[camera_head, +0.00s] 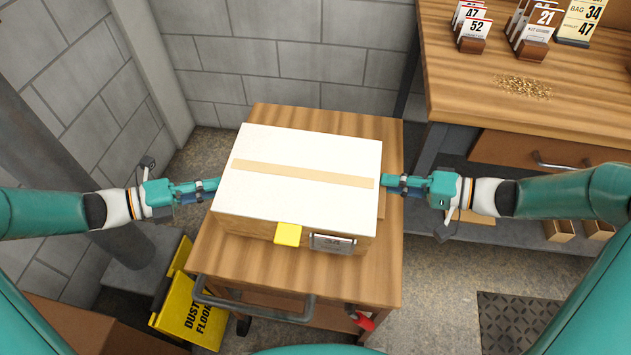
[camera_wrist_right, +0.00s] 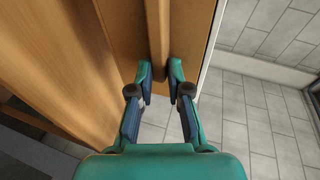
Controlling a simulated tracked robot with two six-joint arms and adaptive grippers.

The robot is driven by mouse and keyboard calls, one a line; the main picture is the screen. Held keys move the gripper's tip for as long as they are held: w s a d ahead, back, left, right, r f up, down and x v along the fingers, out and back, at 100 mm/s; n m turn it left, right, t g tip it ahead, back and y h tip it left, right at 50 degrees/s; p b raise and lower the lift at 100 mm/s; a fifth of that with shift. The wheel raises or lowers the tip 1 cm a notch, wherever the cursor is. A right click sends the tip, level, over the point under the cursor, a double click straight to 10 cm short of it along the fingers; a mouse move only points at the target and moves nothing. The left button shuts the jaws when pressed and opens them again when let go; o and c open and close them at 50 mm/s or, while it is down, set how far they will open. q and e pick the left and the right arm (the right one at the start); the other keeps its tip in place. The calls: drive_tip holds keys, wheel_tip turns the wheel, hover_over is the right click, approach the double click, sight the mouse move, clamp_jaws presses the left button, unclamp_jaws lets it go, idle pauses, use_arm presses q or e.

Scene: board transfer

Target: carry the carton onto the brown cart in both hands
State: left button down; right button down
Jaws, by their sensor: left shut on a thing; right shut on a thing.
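The carton (camera_head: 305,203) has a white top with a tan tape strip, a yellow note and a grey label on its front edge. It is over the top of the brown cart (camera_head: 300,268); I cannot tell whether it touches the top. My left gripper (camera_head: 216,184) is shut at the carton's left side, its fingertips partly hidden. My right gripper (camera_head: 387,181) is shut at the right side. In the right wrist view, its fingers (camera_wrist_right: 159,75) close on a brown strip (camera_wrist_right: 158,35) on the carton's side.
A workbench (camera_head: 510,100) with number cards stands at the right. A yellow floor sign (camera_head: 190,310) is at the lower left. A grey block wall (camera_head: 270,50) is behind the cart. A dark mat (camera_head: 520,320) lies on the floor at the lower right.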

use_arm(q)
drive_tip(key=shift+s+d+f, duration=0.1)
drive_tip(key=shift+d+f, duration=0.05)
use_arm(e)
drive_tip(key=shift+s+a+f, duration=0.1)
drive_tip(key=shift+a+f, duration=0.05)
